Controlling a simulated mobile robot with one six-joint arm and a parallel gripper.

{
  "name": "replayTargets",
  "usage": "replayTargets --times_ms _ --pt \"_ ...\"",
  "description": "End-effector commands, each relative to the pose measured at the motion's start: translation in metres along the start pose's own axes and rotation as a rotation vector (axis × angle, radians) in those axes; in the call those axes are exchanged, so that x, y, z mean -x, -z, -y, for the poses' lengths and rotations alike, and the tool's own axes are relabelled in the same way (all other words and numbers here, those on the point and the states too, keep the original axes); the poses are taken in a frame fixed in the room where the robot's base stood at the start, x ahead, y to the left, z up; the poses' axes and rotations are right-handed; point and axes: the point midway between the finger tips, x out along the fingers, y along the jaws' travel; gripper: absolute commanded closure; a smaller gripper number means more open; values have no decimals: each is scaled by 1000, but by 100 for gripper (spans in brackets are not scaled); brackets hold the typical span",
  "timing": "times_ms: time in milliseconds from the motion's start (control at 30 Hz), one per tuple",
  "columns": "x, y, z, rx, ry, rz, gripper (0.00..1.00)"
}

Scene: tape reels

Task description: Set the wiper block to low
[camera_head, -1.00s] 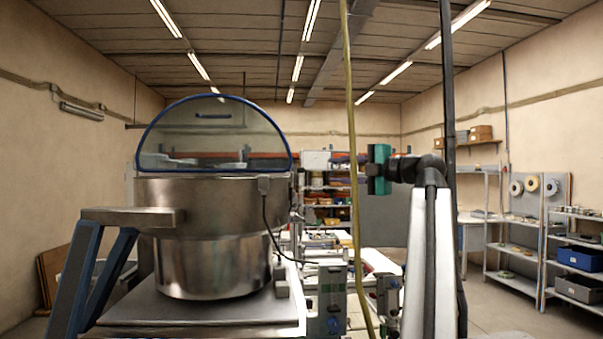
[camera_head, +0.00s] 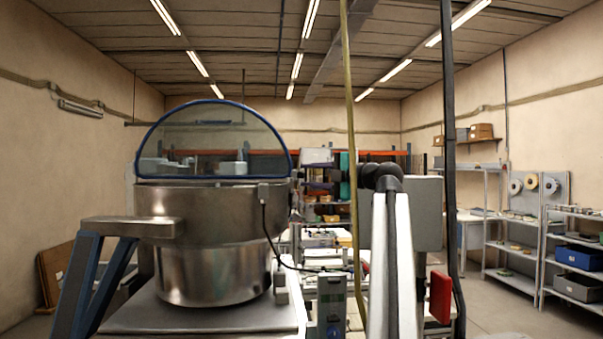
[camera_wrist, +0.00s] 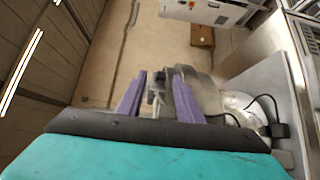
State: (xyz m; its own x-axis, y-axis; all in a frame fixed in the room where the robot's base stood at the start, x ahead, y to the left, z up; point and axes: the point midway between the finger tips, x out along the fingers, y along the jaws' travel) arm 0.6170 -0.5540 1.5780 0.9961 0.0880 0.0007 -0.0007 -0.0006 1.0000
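A steel feeder bowl (camera_head: 212,240) with a clear, blue-edged guard (camera_head: 215,140) stands at the left in the head view. I cannot clearly pick out the wiper block in either view. A small dark part (camera_wrist: 156,88) shows between my fingers in the wrist view, in front of the grey bowl side (camera_wrist: 203,95); I cannot tell what it is. My gripper (camera_wrist: 158,85) has two purple fingers spread apart, with nothing visibly held. In the head view my gripper (camera_head: 318,172) is small and partly hidden, to the right of the bowl's rim.
A control box (camera_head: 332,305) stands right of the bowl, with a cable running up to the rim. A yellowish hose (camera_head: 350,110) hangs beside my arm. Shelves (camera_head: 515,255) with reels and bins stand at the far right. Open floor shows in the wrist view.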

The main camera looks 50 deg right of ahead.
Motion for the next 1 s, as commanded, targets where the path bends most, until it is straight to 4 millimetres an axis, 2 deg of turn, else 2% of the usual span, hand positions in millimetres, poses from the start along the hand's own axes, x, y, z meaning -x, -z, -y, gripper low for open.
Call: replayTargets --times_ms 100,300,667,700,900,1000 --pt "-16 0 -1 -1 1 -1 67" --pt "-32 0 -1 1 1 0 67" --pt "-36 -1 0 1 1 1 67" --pt "-36 -1 0 1 1 2 69" --pt "-35 -1 0 1 1 2 100" --pt "-35 -1 0 1 1 2 100"
